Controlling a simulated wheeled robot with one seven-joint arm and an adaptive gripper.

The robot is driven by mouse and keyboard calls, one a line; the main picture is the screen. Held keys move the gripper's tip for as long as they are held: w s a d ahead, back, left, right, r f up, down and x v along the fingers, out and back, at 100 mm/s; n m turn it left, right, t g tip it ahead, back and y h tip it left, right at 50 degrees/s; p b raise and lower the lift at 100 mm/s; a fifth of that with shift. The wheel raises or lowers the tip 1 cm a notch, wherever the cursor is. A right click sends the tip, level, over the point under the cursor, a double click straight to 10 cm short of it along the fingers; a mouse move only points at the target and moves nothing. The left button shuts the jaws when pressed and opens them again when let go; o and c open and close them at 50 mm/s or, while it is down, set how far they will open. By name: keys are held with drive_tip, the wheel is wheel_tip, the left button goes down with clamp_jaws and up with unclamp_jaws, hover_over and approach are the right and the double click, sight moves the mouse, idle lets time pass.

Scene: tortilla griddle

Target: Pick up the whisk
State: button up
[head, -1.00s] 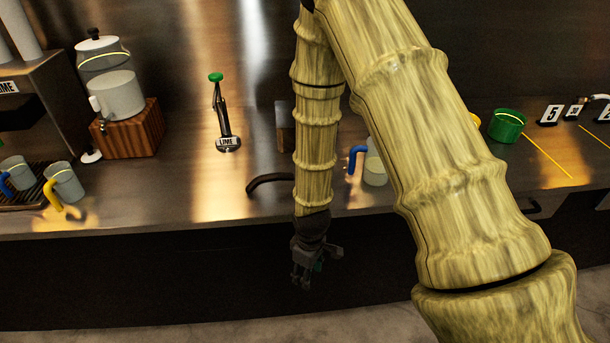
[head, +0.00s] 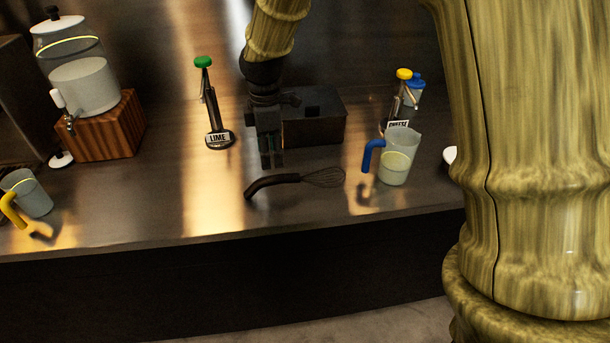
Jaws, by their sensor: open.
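The whisk (head: 302,178) lies on the steel counter in the head view. Its dark curved handle points left and its wire loops point right, towards a jug. My gripper (head: 272,165) hangs downward just behind the handle in the picture, with its fingertips a little above the whisk. It is open and holds nothing. The exact gap between fingertips and counter is hard to tell.
A jug with a blue handle (head: 398,158) stands right of the whisk. A dark box (head: 318,122) is behind it. The LIME dispenser (head: 215,115) stands left of my gripper. The counter's front edge (head: 230,243) is near, with clear counter left of the whisk.

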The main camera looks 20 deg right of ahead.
sight(274, 178)
drive_tip(key=shift+w, duration=0.25)
wheel_tip(274, 178, down, 4)
drive_tip(key=shift+d+f+p, duration=0.1)
drive_tip(key=shift+f+p, duration=0.05)
drive_tip(key=shift+p, duration=0.3)
drive_tip(key=shift+s+f+p, duration=0.2)
drive_tip(key=shift+f+p, duration=0.15)
drive_tip(key=shift+f, duration=0.4)
drive_tip(key=shift+s+f+p, duration=0.1)
drive_tip(key=shift+f+p, duration=0.55)
drive_tip(key=shift+f, duration=1.55)
drive_tip(key=shift+c, duration=0.2)
clamp_jaws()
